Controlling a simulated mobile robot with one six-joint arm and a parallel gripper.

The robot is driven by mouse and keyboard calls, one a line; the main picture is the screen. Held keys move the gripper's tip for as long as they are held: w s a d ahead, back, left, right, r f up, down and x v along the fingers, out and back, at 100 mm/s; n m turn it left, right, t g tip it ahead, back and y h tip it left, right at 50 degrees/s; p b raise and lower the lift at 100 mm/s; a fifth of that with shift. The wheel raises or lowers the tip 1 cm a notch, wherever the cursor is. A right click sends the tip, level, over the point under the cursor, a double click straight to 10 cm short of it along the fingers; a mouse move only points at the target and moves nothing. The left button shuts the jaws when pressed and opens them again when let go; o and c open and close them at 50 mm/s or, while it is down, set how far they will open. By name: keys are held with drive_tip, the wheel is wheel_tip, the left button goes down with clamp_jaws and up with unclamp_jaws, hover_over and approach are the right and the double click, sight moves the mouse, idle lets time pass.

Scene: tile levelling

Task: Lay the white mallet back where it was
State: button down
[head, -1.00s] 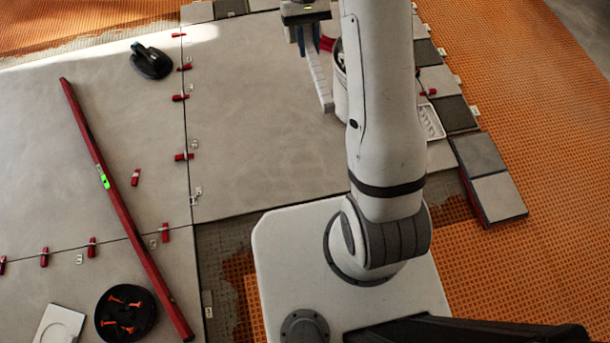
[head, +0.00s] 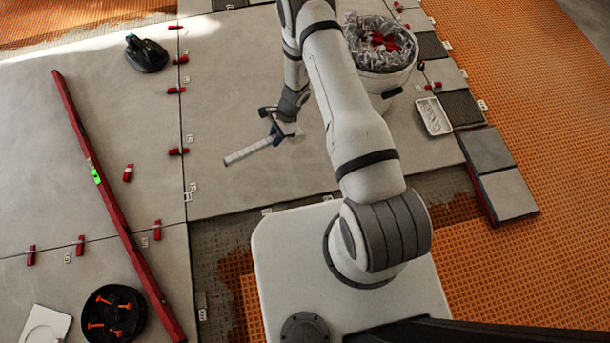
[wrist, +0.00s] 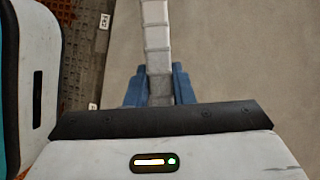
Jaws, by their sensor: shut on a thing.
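The white mallet's pale, ribbed grip (head: 248,153) shows in the head view, over the large grey tile right of the long joint. It points down and to the left, and I cannot make out the mallet's head. My gripper (head: 273,134) is shut on it. In the wrist view the mallet (wrist: 157,50) runs up the picture between the blue fingers of my gripper (wrist: 160,88). The head view does not settle whether the mallet touches the tile (head: 230,195).
A bucket (head: 385,80) of clear and red pieces stands right of my arm, with a white tray (head: 433,116) beside it. Red clips (head: 178,151) line the joints. A red level (head: 115,210), a black suction cup (head: 146,54) and a black dish (head: 113,315) lie left.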

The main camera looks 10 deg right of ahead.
drive_tip(key=s+d+f+m+b, duration=0.1)
drive_tip(key=f, duration=0.5)
drive_tip(key=s+f+m+t+b, duration=0.1)
drive_tip(key=s+f+b, duration=0.1)
drive_tip(key=f, duration=0.5)
drive_tip(key=s+d+f+m+b, duration=0.1)
drive_tip(key=s+f+b, duration=0.1)
drive_tip(key=f, duration=0.4)
drive_tip(key=shift+s+d+f+t, duration=0.2)
drive_tip(key=shift+d+f+t, duration=0.1)
drive_tip(key=shift+d+f, duration=0.05)
drive_tip(key=shift+f, duration=0.1)
drive_tip(key=c, duration=1.7)
unclamp_jaws()
drive_tip(key=shift+f, duration=0.1)
drive_tip(key=o, duration=0.4)
drive_tip(key=shift+o, duration=0.2)
